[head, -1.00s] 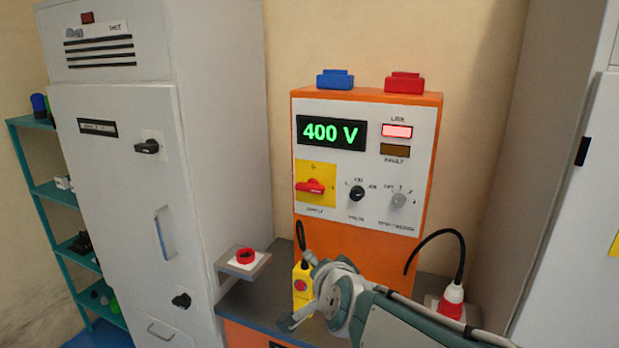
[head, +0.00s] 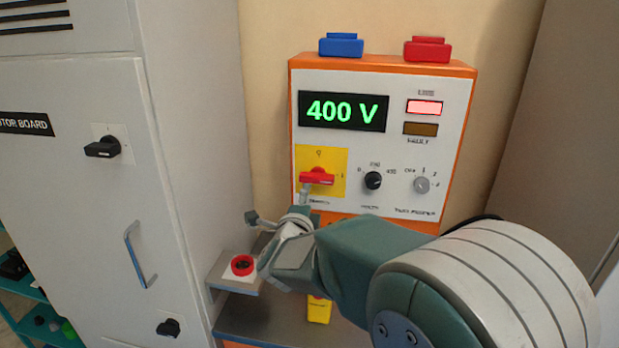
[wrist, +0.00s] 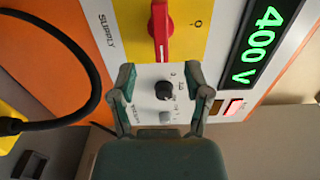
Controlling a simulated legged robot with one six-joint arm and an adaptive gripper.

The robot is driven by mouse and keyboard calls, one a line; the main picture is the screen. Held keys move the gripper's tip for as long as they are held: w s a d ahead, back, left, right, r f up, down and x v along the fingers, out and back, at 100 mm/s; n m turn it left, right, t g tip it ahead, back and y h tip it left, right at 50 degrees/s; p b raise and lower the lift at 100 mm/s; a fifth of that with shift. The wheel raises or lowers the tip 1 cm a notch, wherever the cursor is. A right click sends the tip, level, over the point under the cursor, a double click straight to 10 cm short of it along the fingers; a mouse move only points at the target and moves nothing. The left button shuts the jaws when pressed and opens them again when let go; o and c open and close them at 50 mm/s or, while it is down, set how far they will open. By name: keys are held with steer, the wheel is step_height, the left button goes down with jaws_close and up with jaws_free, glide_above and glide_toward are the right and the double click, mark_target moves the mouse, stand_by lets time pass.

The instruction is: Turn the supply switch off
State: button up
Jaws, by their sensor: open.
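The supply switch (head: 317,177) is a red handle on a yellow plate (head: 335,158), low on the left of the orange cabinet's front. Its handle lies level, towards the "I" mark. In the wrist view the red handle (wrist: 159,30) is at the top, beyond the fingertips. My gripper (head: 279,204) is just below and left of the switch, with one fingertip close under the handle. In the wrist view my gripper (wrist: 162,78) has its two fingers spread and nothing between them. I cannot tell whether a finger touches the handle.
The display (head: 343,111) reads 400 V and the line lamp (head: 424,107) is lit. A black volts knob (head: 373,180) and a grey knob (head: 422,185) sit right of the switch. A black cable (wrist: 92,70) loops beside my gripper.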

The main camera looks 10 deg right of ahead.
mark_target(313, 182)
steer(key=x, duration=0.9)
steer(key=shift+s+d, duration=0.1)
steer(key=shift+d, duration=0.05)
steer(key=shift+w, duration=0.4)
steer(key=shift+d, duration=0.35)
steer(key=shift+c, duration=0.3)
steer(key=shift+f, duration=0.1)
steer(key=c, duration=0.7)
